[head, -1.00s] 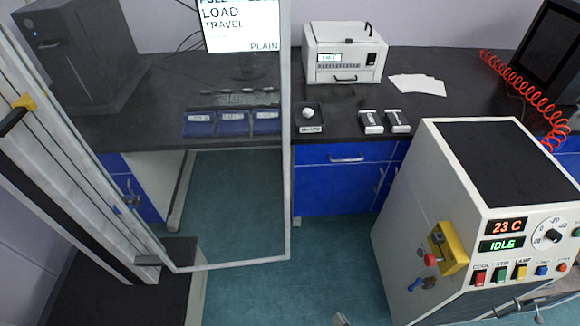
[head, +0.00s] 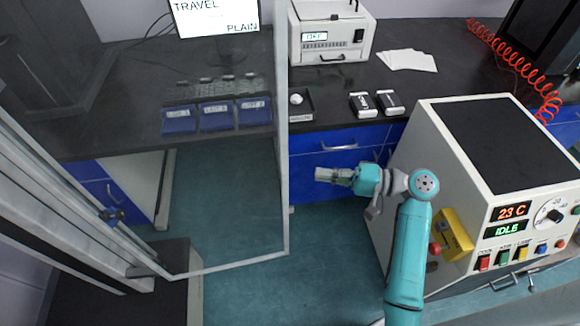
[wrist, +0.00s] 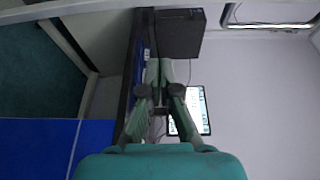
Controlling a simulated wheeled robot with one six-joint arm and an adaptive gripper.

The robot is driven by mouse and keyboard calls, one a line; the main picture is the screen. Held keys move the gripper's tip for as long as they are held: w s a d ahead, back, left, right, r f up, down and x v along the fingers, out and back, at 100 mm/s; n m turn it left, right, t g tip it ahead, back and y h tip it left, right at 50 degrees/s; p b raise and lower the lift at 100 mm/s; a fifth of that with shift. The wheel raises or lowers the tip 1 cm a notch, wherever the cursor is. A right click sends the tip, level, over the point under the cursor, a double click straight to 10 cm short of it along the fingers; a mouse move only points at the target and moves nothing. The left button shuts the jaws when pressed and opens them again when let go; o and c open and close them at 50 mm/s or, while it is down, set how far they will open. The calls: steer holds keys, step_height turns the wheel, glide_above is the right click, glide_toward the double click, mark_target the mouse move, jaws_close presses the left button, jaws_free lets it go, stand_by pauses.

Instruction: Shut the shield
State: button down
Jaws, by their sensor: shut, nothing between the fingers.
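The shield (head: 284,150) is a clear panel in a thin grey frame at the left of the head view. It stands swung open, out from the tall pale frame (head: 60,170) on the left. The bench and monitor show through it. My gripper (head: 318,174) is to the right of the shield's free edge, pointing left, apart from it in the picture. How far apart in depth I cannot tell. In the wrist view my gripper (wrist: 165,64) has its fingers close together with nothing between them.
The cream machine (head: 490,130) with lit displays stands close on the right of my arm. Behind are the black bench (head: 330,120) and blue cabinets (head: 325,165). A monitor (head: 215,15) shows behind the shield. Teal floor (head: 310,280) is open below my gripper.

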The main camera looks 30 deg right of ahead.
steer(key=w+a+r+n+g+y, duration=0.1)
steer(key=a+r, duration=0.1)
steer(key=a, duration=0.5)
steer(key=shift+w+a+r, duration=0.25)
steer(key=shift+a+r, duration=0.05)
stand_by(0.4)
